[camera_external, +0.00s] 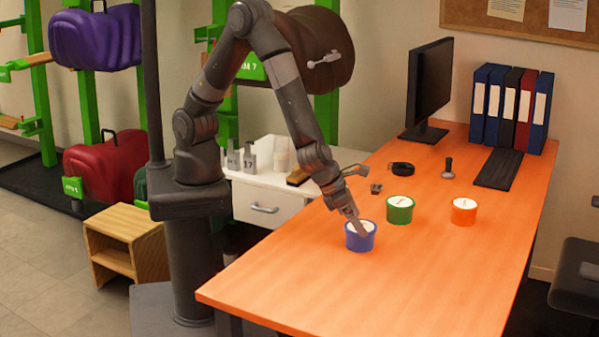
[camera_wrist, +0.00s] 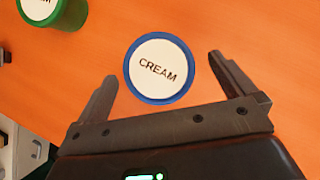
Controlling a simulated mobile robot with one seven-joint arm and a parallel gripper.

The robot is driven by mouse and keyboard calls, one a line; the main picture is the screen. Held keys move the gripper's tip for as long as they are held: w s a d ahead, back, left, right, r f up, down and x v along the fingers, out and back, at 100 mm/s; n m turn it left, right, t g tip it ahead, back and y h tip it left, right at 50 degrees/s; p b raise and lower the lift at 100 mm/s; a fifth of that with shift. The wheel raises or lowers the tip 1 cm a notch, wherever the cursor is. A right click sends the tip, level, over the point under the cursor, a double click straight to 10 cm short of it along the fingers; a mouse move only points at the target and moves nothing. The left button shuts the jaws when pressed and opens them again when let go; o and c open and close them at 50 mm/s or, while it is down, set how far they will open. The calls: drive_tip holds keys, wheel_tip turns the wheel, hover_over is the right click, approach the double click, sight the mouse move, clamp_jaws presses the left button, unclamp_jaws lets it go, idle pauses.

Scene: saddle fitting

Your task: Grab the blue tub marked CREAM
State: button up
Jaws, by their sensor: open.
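The blue tub (camera_external: 360,239) stands upright on the orange table. In the wrist view its white lid (camera_wrist: 159,66) reads CREAM, with a blue rim around it. My gripper (camera_wrist: 164,70) is open, and its two fingers are on either side of the tub in that view, with a gap on each side. In the external view my gripper (camera_external: 357,222) is right at the top of the tub and hides part of its lid. I cannot tell how far the fingertips are above or below the rim.
A green tub (camera_external: 400,211) stands just behind and to the right, and an orange tub (camera_external: 464,213) farther right. A small dark item (camera_external: 376,188) and a black strap (camera_external: 401,168) lie behind. The front of the orange table (camera_external: 300,285) is clear.

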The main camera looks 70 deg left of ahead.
drive_tip(key=shift+a+x, duration=0.15)
drive_tip(key=shift+x, duration=1.15)
drive_tip(key=shift+a+x, duration=0.1)
drive_tip(key=shift+x, duration=1.2)
drive_tip(key=shift+s+f, duration=0.1)
drive_tip(key=shift+s, duration=0.05)
drive_tip(key=shift+c, duration=0.2)
drive_tip(key=c, duration=1)
